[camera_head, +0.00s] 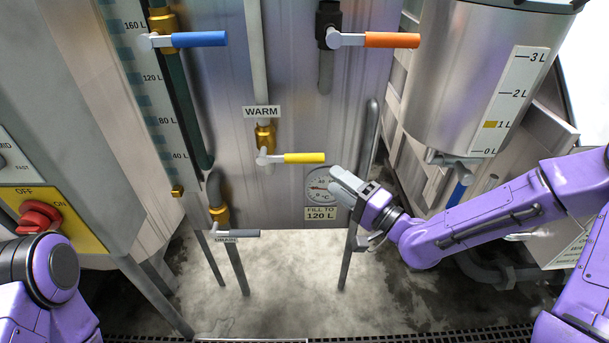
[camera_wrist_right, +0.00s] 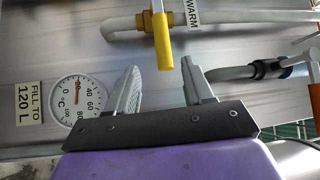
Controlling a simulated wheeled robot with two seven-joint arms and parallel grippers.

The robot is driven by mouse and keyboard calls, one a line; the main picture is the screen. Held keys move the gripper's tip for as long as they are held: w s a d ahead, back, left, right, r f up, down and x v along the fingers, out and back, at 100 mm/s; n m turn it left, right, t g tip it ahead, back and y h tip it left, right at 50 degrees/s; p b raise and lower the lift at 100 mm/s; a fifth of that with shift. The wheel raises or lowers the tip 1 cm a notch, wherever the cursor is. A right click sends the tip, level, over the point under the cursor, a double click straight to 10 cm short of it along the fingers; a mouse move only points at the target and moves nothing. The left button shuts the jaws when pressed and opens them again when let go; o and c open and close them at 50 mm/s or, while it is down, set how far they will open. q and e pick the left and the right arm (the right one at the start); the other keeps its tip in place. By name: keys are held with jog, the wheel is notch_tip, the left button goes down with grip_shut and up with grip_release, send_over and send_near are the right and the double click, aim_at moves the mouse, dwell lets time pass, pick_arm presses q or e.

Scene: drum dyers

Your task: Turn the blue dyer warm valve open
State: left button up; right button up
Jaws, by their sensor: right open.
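The warm valve has a yellow lever (camera_head: 304,158) and a brass body (camera_head: 265,136) under a WARM sign (camera_head: 262,112). The lever points right, across its vertical pipe. My right gripper (camera_head: 338,182) is open and empty, to the lower right of the lever. In the right wrist view, the free end of the yellow lever (camera_wrist_right: 163,45) appears between the tips of the open right gripper (camera_wrist_right: 160,68). Whether it is between them in depth I cannot tell. Part of my left arm shows at the lower left; its gripper is out of view.
A blue lever (camera_head: 200,39) and an orange lever (camera_head: 392,40) sit above. A grey drain lever (camera_head: 234,233) is below. A dial gauge (camera_head: 320,186) lies behind my right fingers. A vertical bar (camera_head: 368,140) and a metal tank (camera_head: 462,80) stand to the right.

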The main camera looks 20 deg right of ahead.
aim_at(305, 158)
jog(key=x, duration=1)
jog(key=shift+a+r+p, duration=0.15)
jog(key=shift+r+p, duration=0.15)
jog(key=shift+p, duration=0.05)
grip_shut()
